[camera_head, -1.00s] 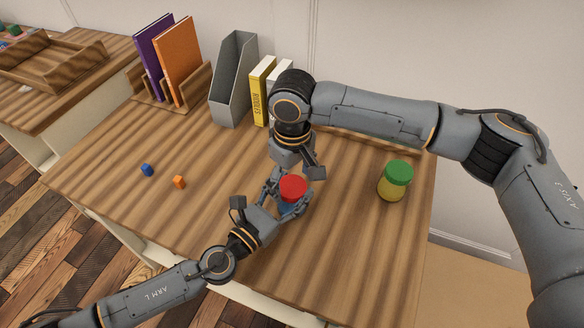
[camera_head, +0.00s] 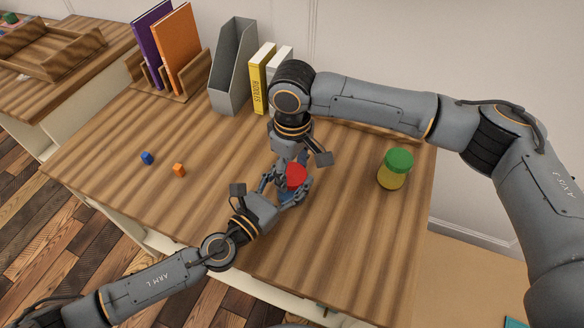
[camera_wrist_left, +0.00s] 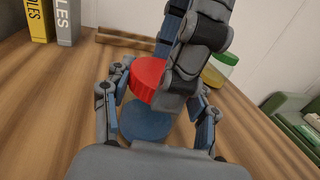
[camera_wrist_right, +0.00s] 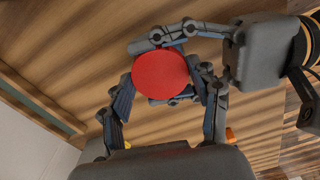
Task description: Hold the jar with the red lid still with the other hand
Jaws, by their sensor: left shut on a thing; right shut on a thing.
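The jar with the red lid (camera_head: 297,177) stands near the middle of the desk, between both grippers. Its red lid (camera_wrist_left: 148,78) and blue lower part (camera_wrist_left: 145,123) show in the left wrist view. My left gripper (camera_head: 286,190) is shut around the jar's body from the front left. My right gripper (camera_head: 292,170) comes down from above and is shut on the lid. In the right wrist view its fingers lie on both sides of the lid (camera_wrist_right: 160,73). Fingers hide much of the jar's body.
A green-lidded jar (camera_head: 394,169) with yellow contents stands to the right. A blue block (camera_head: 147,158) and an orange block (camera_head: 179,170) lie on the left. Books (camera_head: 262,80), a grey file holder (camera_head: 233,66) and a book rack line the back. The desk's front left is clear.

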